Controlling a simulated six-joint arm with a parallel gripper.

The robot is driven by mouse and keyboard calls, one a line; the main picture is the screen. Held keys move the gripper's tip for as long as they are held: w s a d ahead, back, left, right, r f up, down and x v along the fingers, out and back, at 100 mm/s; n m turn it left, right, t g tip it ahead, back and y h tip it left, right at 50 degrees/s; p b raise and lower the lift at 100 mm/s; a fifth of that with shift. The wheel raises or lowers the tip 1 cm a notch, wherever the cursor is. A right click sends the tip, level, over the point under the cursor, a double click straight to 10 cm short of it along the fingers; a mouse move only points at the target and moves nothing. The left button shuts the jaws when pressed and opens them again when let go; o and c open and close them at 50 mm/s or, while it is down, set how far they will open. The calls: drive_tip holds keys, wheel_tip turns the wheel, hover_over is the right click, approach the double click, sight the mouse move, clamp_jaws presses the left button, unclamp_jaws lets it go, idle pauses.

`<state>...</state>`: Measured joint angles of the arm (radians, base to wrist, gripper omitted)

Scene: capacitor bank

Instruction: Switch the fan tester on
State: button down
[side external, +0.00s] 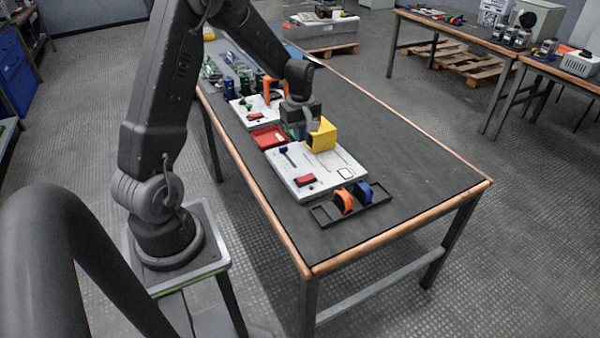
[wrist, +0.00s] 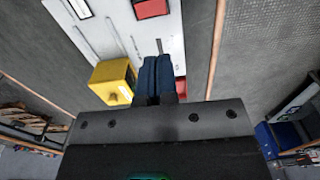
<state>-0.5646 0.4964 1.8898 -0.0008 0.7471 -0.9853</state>
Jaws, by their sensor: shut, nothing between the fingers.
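A white panel (side external: 312,167) on the bench carries a red switch (side external: 305,180), slots with a dark slider knob, and a black-framed white square (side external: 346,174). A yellow box (side external: 321,136) stands at its far end. A second white panel (side external: 240,108) behind has another red switch (side external: 255,116) and an orange part. I cannot tell which panel is the fan tester. My gripper (side external: 298,131) is low beside the yellow box. In the wrist view its blue fingers (wrist: 155,72) are shut and empty, right of the yellow box (wrist: 112,82), with a red switch (wrist: 152,8) ahead.
A red tray (side external: 268,138) lies between the panels. A black holder (side external: 322,213) with an orange round part (side external: 344,201) and a blue one (side external: 362,191) stands at the near end. Small parts crowd the far bench end. The bench's right side (side external: 410,165) is clear.

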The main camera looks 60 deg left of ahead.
sight(298, 180)
wheel_tip(298, 180, down, 14)
drive_tip(key=shift+a+f, duration=0.15)
drive_tip(key=shift+f, duration=0.1)
idle(0.3)
drive_tip(key=shift+s+f, duration=0.35)
drive_tip(key=shift+f, duration=0.35)
drive_tip(key=shift+r, duration=0.95)
wheel_tip(298, 180, up, 13)
drive_tip(key=s, duration=0.2)
drive_tip(key=shift+s+r, duration=0.15)
drive_tip(key=shift+s, duration=0.25)
